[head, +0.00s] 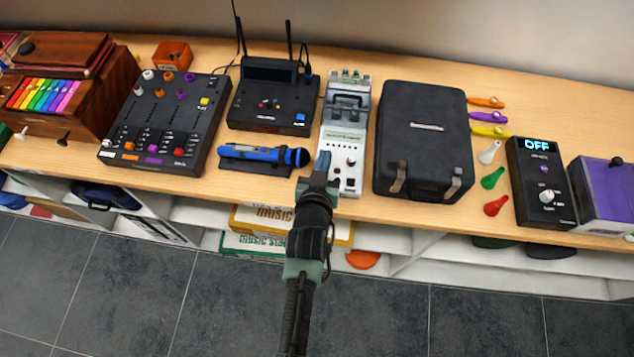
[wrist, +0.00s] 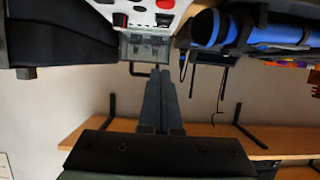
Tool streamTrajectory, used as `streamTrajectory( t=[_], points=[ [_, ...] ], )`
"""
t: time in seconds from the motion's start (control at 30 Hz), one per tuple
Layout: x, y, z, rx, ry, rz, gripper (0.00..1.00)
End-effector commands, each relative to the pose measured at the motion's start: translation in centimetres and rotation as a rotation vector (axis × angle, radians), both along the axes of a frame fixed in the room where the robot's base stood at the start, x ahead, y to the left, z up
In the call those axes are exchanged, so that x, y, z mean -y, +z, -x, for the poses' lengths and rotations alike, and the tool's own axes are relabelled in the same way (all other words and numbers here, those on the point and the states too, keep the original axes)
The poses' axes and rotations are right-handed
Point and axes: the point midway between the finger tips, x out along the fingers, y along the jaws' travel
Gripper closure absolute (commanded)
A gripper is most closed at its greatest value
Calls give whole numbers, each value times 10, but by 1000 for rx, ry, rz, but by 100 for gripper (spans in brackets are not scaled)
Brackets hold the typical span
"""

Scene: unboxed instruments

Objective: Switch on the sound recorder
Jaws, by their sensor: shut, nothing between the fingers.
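A narrow white-and-grey device (head: 347,141) stands on the wooden counter, and I take it for the sound recorder; its label is too small to read. It has a dark handle, a green strip and a dark knob on its front part. In the wrist view its white panel (wrist: 147,8) shows at the top, with red and dark controls and a clear-looking part below. My gripper (head: 324,163) is shut and empty, at the left side of its front part, covering some of it. The closed fingers also show in the wrist view (wrist: 160,78). I cannot tell whether they touch it.
A blue microphone (head: 262,155) lies close on the left, a black case (head: 423,140) close on the right. A black receiver (head: 272,104) with antennas stands behind the microphone. A black box (head: 541,180) with a lit "OFF" display is farther right. Open floor lies in front.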

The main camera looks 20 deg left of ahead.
Motion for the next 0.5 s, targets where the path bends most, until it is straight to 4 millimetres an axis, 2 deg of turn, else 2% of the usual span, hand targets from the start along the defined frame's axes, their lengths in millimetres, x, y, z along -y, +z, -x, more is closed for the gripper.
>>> streamTrajectory(
  t=[0.03,0.2,0.5],
  points=[
    [3,-6,14,-11,0,1,100],
    [12,-3,45,-8,0,0,100],
    [22,2,81,-8,1,2,100]
  ],
)
